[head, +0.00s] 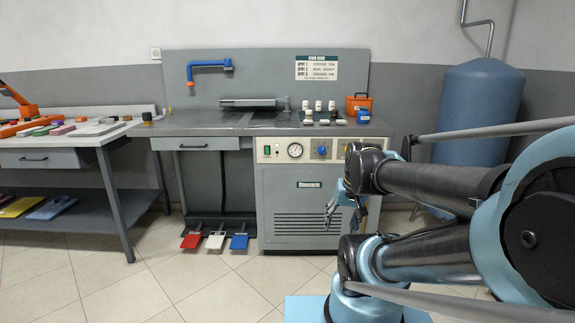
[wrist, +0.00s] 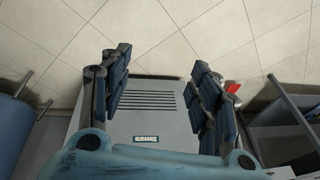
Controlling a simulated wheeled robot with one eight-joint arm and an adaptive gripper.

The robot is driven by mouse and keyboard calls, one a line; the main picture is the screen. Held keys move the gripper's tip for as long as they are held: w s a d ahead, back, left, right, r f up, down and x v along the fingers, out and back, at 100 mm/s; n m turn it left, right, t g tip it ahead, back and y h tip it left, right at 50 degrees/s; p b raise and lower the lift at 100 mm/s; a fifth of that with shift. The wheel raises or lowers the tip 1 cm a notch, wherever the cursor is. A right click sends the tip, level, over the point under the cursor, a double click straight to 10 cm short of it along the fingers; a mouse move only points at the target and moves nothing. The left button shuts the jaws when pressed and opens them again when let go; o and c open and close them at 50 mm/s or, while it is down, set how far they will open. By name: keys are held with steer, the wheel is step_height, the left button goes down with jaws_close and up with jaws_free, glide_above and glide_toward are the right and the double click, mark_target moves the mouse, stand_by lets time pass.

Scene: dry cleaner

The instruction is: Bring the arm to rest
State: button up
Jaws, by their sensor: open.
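My arm (head: 425,184) is folded at the right of the head view, in pale blue and black. My gripper (head: 345,212) hangs in front of the spotting machine's grey cabinet (head: 280,205), partly hidden by my arm. In the wrist view my gripper (wrist: 160,62) shows its two dark blue fingers spread well apart. Nothing is between them but the view of the cabinet front (wrist: 155,105) and the floor tiles. No contact with the cabinet can be seen.
A grey worktop (head: 200,127) with bottles (head: 320,107) and an orange toolbox (head: 359,103) stands behind. Red, white and blue pedals (head: 215,241) sit low in front. A blue tank (head: 475,105) stands at right, a side table (head: 90,140) at left. Floor (head: 130,290) at front left is clear.

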steer(key=shift+n+g+h, duration=0.5)
steer(key=shift+n+h, duration=0.1)
steer(key=shift+n, duration=0.1)
steer(key=s+d, duration=0.1)
steer(key=s+f, duration=0.1)
steer(key=s, duration=0.1)
steer(key=s+d, duration=0.1)
steer(key=shift+s+d+f, duration=0.35)
steer(key=shift+s+f, duration=0.05)
steer(key=shift+w+f, duration=0.2)
steer(key=shift+w, duration=0.3)
